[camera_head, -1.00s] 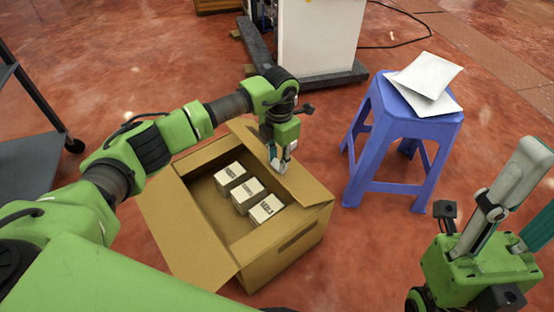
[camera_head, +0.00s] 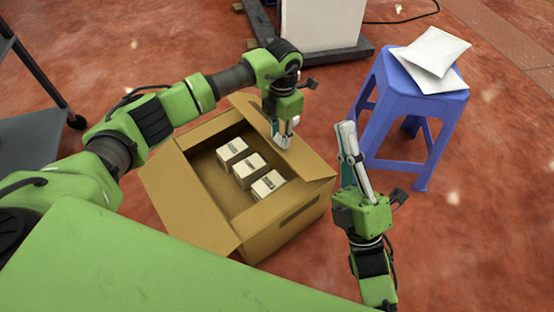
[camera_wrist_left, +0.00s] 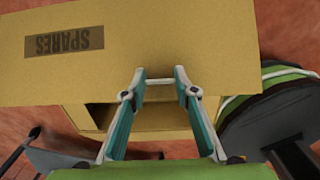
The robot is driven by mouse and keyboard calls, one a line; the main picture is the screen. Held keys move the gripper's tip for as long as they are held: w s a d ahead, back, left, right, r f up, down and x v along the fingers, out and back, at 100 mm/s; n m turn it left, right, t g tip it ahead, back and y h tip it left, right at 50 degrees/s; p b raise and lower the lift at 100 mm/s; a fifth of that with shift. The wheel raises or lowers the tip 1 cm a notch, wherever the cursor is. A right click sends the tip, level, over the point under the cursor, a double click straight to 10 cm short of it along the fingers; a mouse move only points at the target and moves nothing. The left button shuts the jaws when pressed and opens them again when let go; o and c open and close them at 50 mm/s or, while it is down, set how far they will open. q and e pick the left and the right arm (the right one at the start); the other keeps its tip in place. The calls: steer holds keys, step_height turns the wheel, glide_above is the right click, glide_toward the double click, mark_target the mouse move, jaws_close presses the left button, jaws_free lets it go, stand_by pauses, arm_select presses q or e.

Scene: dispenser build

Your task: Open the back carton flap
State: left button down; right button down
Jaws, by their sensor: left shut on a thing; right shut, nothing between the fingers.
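An open brown carton (camera_head: 290,226) stands on the floor, with several small white boxes (camera_head: 250,168) inside. Its back flap (camera_head: 308,165) slants along the far right side of the opening. My left gripper (camera_head: 283,140) is shut on this flap's edge from above. In the left wrist view, the flap (camera_wrist_left: 200,50) is a broad brown panel with an upside-down SPARES label, and the left fingertips (camera_wrist_left: 160,80) meet at its edge. My right gripper (camera_head: 346,130) is shut and empty, fingers pointing up, right of the carton and apart from it in the picture.
A blue stool (camera_head: 415,105) with white envelopes (camera_head: 434,55) stands right of the carton, behind my right gripper. A grey shelf cart (camera_head: 35,135) is at the left edge. A white cabinet (camera_head: 322,22) on a dark base is behind. Red floor is clear at the lower right.

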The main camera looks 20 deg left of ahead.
arm_select(q)
steer(key=shift+w+d, duration=0.2)
steer(key=shift+w, duration=0.05)
arm_select(e)
steer(key=a+f+n+g+h, duration=0.1)
steer(key=a+f+n+g, duration=0.45)
steer(key=f, duration=0.75)
steer(key=a+f+n+g, duration=0.3)
steer(key=a+f+n, duration=0.4)
steer(key=f+n, duration=0.45)
steer(key=w+d+f+m, duration=0.1)
steer(key=w+d+f+m+t+h, duration=0.1)
steer(key=f, duration=0.1)
steer(key=w+d+f+m, duration=0.1)
steer(key=f, duration=0.1)
steer(key=shift+d+t+h, duration=0.25)
steer(key=shift+d+h, duration=0.1)
steer(key=shift+h, duration=0.05)
steer(key=shift+w+f, duration=0.1)
steer(key=shift+w, duration=0.1)
steer(key=x, duration=0.9)
steer(key=shift+w+a, duration=0.15)
